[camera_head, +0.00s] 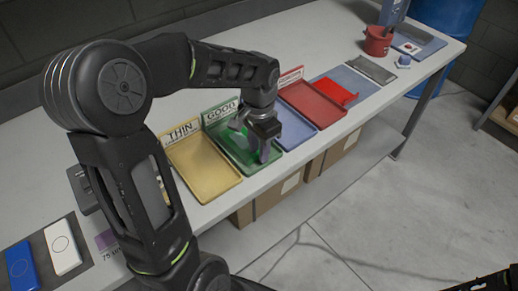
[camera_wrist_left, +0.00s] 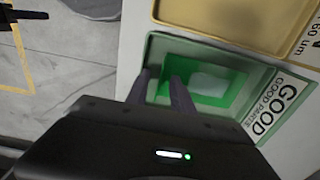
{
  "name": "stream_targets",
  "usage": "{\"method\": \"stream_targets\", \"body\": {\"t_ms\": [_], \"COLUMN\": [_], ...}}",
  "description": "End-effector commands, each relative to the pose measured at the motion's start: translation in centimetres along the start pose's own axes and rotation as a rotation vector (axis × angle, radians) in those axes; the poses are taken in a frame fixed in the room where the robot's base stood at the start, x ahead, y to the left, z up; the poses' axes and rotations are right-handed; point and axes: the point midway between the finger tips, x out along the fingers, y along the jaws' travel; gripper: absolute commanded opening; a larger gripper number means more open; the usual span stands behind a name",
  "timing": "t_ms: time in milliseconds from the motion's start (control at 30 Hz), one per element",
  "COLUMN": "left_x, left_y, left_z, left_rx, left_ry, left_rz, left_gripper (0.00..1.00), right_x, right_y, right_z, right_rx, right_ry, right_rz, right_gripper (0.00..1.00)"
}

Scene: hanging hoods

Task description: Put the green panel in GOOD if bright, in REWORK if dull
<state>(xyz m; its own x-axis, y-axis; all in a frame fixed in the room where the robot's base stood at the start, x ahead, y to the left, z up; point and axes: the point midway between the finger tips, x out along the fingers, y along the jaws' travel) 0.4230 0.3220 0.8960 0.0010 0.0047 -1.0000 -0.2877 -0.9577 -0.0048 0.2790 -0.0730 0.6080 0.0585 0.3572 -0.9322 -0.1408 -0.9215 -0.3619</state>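The green GOOD tray (camera_head: 237,158) stands on the table with its GOOD sign behind it. In the left wrist view a bright green panel (camera_wrist_left: 232,97) with a pale shine lies inside the green tray (camera_wrist_left: 157,50). My left gripper (camera_head: 262,155) points down over this tray. Its two fingers (camera_wrist_left: 163,88) stand apart at the panel's near end, with green showing between them. The fingertips are low, but whether they touch the panel is unclear. A red tray (camera_head: 318,108) stands farther right; its sign is too small to read surely. A dark part at bottom right (camera_head: 492,283) seems to be my right arm.
The yellow THIN tray (camera_head: 203,168) stands left of the green tray, and a blue tray (camera_head: 296,129) right of it. A red panel (camera_head: 336,91), a dark pouch (camera_head: 372,70) and a red cup (camera_head: 377,42) lie farther along. A white panel (camera_head: 62,247) and blue panel (camera_head: 20,264) lie at front left.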

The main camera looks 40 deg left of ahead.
Motion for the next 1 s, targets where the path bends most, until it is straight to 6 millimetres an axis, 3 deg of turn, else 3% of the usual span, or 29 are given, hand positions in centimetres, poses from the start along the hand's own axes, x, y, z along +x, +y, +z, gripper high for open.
{"method": "stream_targets", "body": {"t_ms": [500, 1000], "left_x": [-7.0, -7.4], "left_y": [0.0, 0.0], "left_z": [-0.1, 0.0], "left_rx": [0.002, 0.001], "left_ry": [0.002, 0.0], "left_rz": [-0.001, 0.0], "left_gripper": [0.28, 0.28], "right_x": [0.2, 0.2], "right_y": [0.1, 0.1], "right_z": [0.0, 0.0], "right_rx": [0.0, 0.0], "right_ry": [0.0, 0.0], "right_rz": [0.0, 0.0], "right_gripper": [0.0, 0.0]}}
